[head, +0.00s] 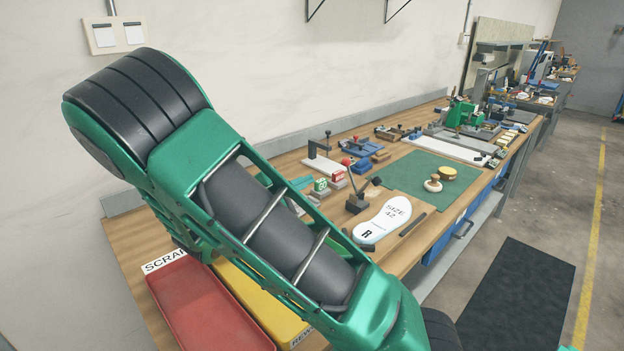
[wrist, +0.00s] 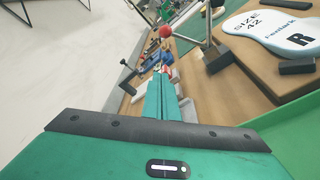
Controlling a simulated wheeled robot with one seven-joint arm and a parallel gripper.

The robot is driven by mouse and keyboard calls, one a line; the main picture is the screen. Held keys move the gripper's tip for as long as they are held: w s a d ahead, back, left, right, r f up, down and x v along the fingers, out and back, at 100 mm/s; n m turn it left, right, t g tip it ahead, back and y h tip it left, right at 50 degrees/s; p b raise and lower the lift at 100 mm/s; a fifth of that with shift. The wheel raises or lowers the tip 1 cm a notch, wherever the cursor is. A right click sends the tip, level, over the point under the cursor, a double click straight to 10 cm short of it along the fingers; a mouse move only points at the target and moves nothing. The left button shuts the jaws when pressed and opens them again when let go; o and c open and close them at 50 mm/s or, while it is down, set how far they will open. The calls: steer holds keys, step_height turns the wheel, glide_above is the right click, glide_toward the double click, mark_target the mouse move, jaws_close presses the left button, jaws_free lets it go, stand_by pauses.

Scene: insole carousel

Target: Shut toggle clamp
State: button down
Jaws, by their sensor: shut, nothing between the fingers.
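The toggle clamp stands at the heel end of a white insole marked SIZE 42 R (head: 383,219). Its dark base (head: 357,204) sits on a wooden board, and its lever rises at a slant to a red ball knob (head: 346,162). In the wrist view the red knob (wrist: 166,32) is beyond and slightly right of my fingertips, and the clamp base (wrist: 217,60) is to the right. My gripper (wrist: 159,80) is shut and empty, its teal fingers together. It is apart from the knob in the picture. My arm hides part of the bench in the head view.
A red tray (head: 205,305) and a yellow tray (head: 262,300) are at the near bench end. Small blocks and an upright black-armed fixture (head: 322,155) stand behind the clamp. A green mat (head: 425,170) lies beyond. A dark bar (head: 412,224) lies beside the insole.

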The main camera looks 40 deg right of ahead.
steer(key=d+r, duration=0.1)
steer(key=d, duration=0.8)
steer(key=shift+d+r, duration=0.15)
steer(key=shift+d, duration=0.15)
steer(key=shift+s, duration=0.1)
